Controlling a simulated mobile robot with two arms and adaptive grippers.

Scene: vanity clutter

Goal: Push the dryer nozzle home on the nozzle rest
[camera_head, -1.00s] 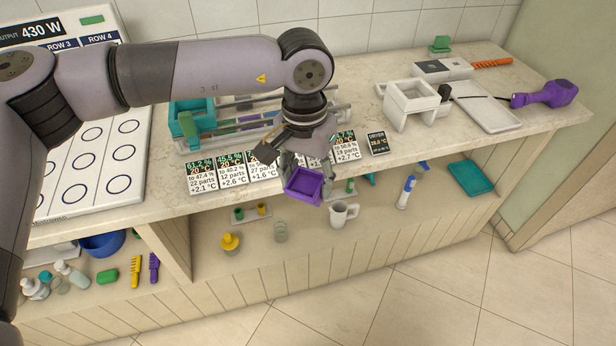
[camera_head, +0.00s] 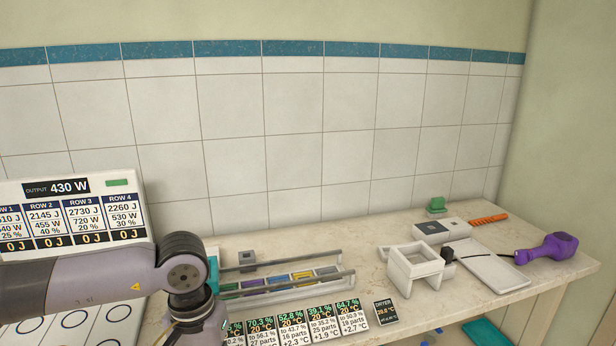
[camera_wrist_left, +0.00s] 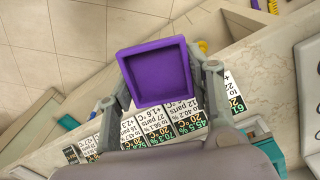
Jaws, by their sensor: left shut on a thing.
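The dryer nozzle, a purple square open-topped cup (camera_wrist_left: 158,72), is held in my left gripper (camera_wrist_left: 160,88) in the left wrist view. The two grey fingers are closed on its sides, and it hangs above the counter's front edge and the row of cards. In the head view the nozzle and fingertips are below the frame; only my left arm shows at lower left. The nozzle rest appears to be the white square open frame (camera_head: 401,271) on the counter, to the right of my left arm and apart from the nozzle. My right gripper is not in view.
The purple dryer (camera_head: 548,250) lies at the right beside a pale tray (camera_head: 492,272). A railed rack (camera_head: 285,287) with coloured pieces stands behind the cards (camera_head: 322,325). A dryer card (camera_head: 386,312) stands before the white frame. The output panel (camera_head: 70,215) is at left.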

